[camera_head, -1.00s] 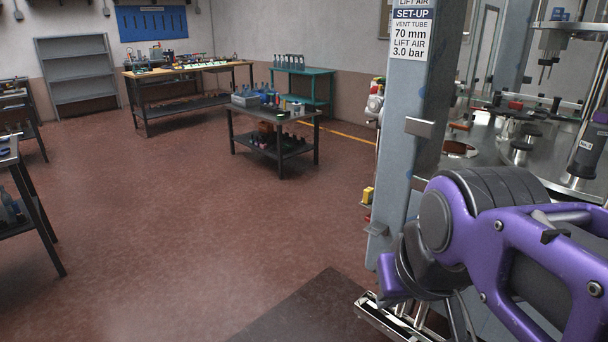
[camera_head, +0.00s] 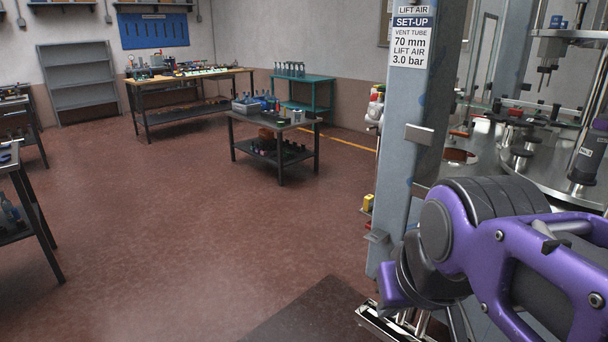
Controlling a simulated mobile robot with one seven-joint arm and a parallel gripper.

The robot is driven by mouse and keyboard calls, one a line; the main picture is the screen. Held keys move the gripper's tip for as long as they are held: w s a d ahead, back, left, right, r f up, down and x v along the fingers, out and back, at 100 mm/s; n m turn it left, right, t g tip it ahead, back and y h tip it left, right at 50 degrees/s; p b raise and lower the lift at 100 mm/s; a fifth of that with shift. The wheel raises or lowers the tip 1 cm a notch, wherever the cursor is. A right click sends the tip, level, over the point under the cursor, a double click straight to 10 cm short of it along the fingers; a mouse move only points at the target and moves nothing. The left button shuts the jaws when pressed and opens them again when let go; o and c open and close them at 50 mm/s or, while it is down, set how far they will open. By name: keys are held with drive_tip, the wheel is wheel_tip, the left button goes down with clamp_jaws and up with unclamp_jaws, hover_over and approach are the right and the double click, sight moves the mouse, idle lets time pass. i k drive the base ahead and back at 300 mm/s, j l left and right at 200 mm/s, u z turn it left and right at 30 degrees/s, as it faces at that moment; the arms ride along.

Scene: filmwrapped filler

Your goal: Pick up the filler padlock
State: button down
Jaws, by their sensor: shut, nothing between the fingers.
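A small yellow block-like thing (camera_head: 368,202) sits at the left side of the grey-blue filler column (camera_head: 402,150), with red below it. It may be the padlock, but it is too small to be sure. My purple arm (camera_head: 540,255) fills the lower right and stands in front of the filler. Whatever lies behind the arm is hidden.
The filler's round metal table (camera_head: 560,170) stands at the right. A dark mat (camera_head: 315,315) lies on the floor by the column. A black-legged table (camera_head: 265,120) with bottles and boxes stands mid-room. The red-brown floor at centre left is clear.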

sight(369, 200)
drive_tip(key=i+j+u, duration=0.6)
drive_tip(key=i+u, duration=0.15)
drive_tip(key=i, duration=0.2)
drive_tip(key=i+j, duration=0.1)
drive_tip(key=i, duration=0.4)
drive_tip(key=i+j, duration=0.15)
drive_tip(key=i, duration=0.4)
drive_tip(key=i+l+z, duration=0.1)
drive_tip(key=i+z, duration=1.3)
drive_tip(key=z, duration=0.2)
drive_tip(key=i+j+z, duration=0.1)
drive_tip(key=z, duration=0.25)
drive_tip(key=i, duration=0.1)
